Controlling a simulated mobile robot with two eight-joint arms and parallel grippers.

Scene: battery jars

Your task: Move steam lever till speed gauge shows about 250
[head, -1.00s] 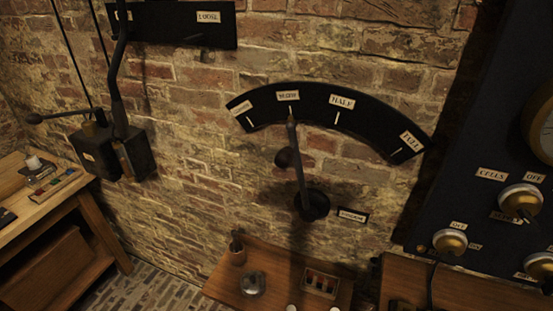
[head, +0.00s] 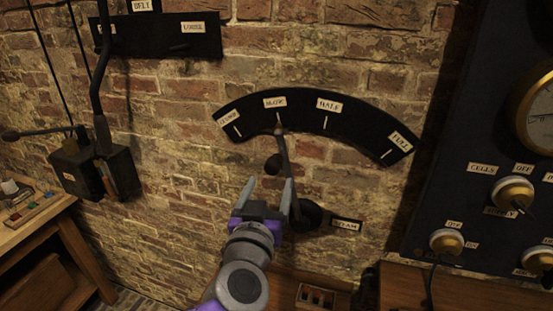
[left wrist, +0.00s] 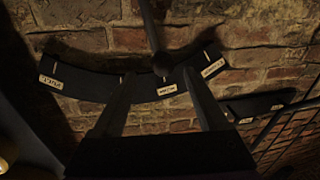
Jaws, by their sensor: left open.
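The steam lever (head: 284,158) is a dark arm with a round knob, on a pivot beside the STEAM label (head: 346,225). Its tip points at the SLOW mark of the black curved scale (head: 303,106), which also has HALF and FULL marks. My left gripper (head: 267,190) is open just below the knob, apparently empty. In the left wrist view the knob (left wrist: 163,63) shows just beyond and between the open fingertips of the left gripper (left wrist: 160,76); contact cannot be told. A brass-rimmed gauge (head: 541,108) is cut off at the right edge; its reading is not legible. My right gripper is not in view.
A dark panel with brass switches (head: 446,241) stands at the right. At the left is another wall lever with a black box (head: 122,172), under a BELT board (head: 160,38). A wooden bench (head: 40,228) is at the lower left. Brick wall surrounds the scale.

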